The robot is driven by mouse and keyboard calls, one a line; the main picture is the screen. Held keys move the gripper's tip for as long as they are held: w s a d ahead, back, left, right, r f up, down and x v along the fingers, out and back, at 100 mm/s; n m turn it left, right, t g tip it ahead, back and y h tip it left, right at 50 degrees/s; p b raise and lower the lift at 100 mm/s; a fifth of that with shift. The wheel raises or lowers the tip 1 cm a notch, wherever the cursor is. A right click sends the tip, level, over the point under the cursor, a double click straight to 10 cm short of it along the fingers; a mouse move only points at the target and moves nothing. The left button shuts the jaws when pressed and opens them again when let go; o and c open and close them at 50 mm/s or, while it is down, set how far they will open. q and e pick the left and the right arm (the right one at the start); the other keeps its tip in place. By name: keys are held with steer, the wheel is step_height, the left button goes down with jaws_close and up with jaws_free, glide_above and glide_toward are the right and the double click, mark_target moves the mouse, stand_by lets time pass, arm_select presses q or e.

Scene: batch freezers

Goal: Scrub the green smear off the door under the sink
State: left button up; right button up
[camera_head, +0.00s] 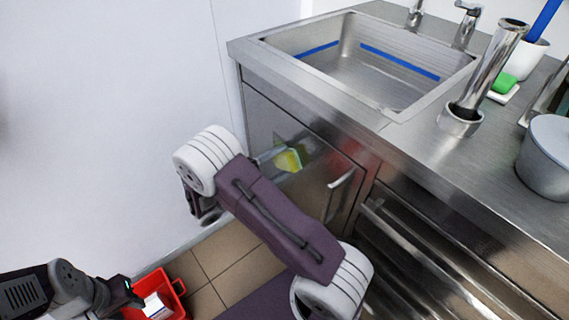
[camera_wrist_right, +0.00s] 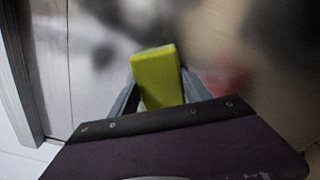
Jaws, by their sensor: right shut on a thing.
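A yellow sponge with a greenish side (camera_head: 287,161) is in front of the steel door (camera_head: 262,118) under the sink. It also shows in the right wrist view (camera_wrist_right: 157,78). My right gripper (camera_head: 278,157) is shut on the sponge, at the door. I cannot tell whether the sponge touches the steel. No green smear stands out on the door; the sponge and my arm hide part of it. My left gripper (camera_head: 122,294) is low at the left, by the red bucket; its fingers are too small and dark to read.
The red bucket (camera_head: 172,296) on the tiled floor holds something white. The sink (camera_head: 370,62) is above the door, which has a bar handle (camera_head: 341,181). Drawers (camera_head: 420,258) lie to the right. A metal pot (camera_head: 548,160) and a green block (camera_head: 503,83) are on the counter.

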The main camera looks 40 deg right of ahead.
mark_target(274, 143)
steer(key=shift+w+a, duration=0.15)
steer(key=shift+w, duration=1.7)
steer(key=shift+w+b, duration=0.3)
steer(key=shift+w, duration=1.6)
steer(key=shift+a+r, duration=0.1)
steer(key=shift+r, duration=0.1)
steer(key=shift+s+p, duration=0.15)
steer(key=shift+p, duration=0.15)
steer(key=s+p, duration=0.1)
steer(key=s, duration=0.1)
steer(key=shift+s, duration=0.4)
steer(key=shift+s+f, duration=0.1)
steer(key=shift+s, duration=0.3)
steer(key=shift+s+d+p, duration=0.15)
steer(key=shift+s+p, duration=0.3)
steer(key=shift+s, duration=0.3)
steer(key=shift+s+d+p, duration=0.1)
steer(key=shift+s+p, duration=0.3)
steer(key=shift+s, duration=0.75)
